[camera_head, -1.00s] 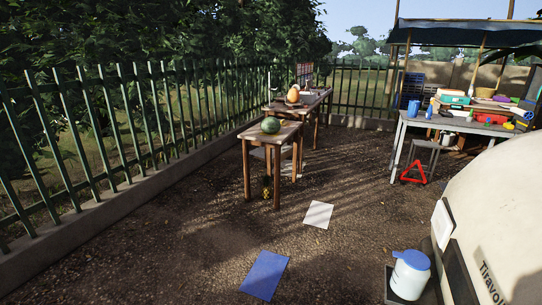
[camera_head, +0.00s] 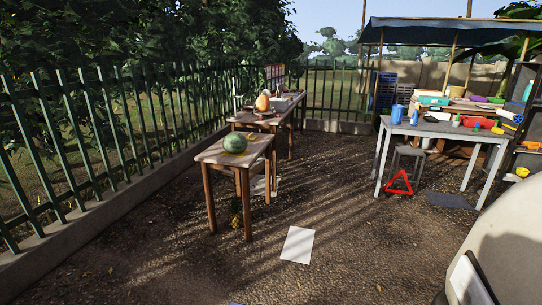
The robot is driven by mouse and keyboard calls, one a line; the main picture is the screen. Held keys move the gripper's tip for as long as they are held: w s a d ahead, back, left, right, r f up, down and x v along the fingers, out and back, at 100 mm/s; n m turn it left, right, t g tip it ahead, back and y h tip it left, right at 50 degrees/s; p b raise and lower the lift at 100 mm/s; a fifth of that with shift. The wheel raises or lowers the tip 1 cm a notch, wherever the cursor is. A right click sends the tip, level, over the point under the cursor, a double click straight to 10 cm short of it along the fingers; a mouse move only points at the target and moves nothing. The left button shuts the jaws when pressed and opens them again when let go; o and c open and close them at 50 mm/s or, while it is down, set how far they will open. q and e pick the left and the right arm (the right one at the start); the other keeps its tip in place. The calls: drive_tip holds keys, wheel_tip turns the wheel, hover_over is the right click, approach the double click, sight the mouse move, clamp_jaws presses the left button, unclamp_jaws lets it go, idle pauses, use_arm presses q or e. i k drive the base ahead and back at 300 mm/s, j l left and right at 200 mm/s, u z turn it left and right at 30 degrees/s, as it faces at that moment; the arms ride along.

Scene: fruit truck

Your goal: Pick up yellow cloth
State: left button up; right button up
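I cannot make out a yellow cloth for certain. A small yellow item (camera_head: 497,130) lies at the right end of the grey table (camera_head: 440,130), too small to identify. Another yellow item (camera_head: 522,171) sits on the shelf at the right edge, also unclear. Neither of my grippers is in view.
A green fence (camera_head: 110,135) runs along the left. A white sheet (camera_head: 298,244) lies on the ground. A red triangle (camera_head: 399,183) and stool (camera_head: 408,155) are by the grey table.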

sight(251, 137)
drive_tip(key=i+z, duration=0.1)
drive_tip(key=i, duration=0.5)
drive_tip(key=i+j+z, duration=0.1)
drive_tip(key=i, duration=0.45)
drive_tip(key=i+j+z, duration=0.1)
drive_tip(key=i, duration=0.5)
drive_tip(key=i+j+z, duration=0.1)
drive_tip(key=i, duration=0.45)
drive_tip(key=i+u, duration=0.15)
drive_tip(key=i, duration=0.4)
drive_tip(key=i+l+u, duration=0.2)
drive_tip(key=i, duration=0.4)
drive_tip(key=i+l+u, duration=0.15)
drive_tip(key=i, duration=0.4)
drive_tip(key=l, duration=0.1)
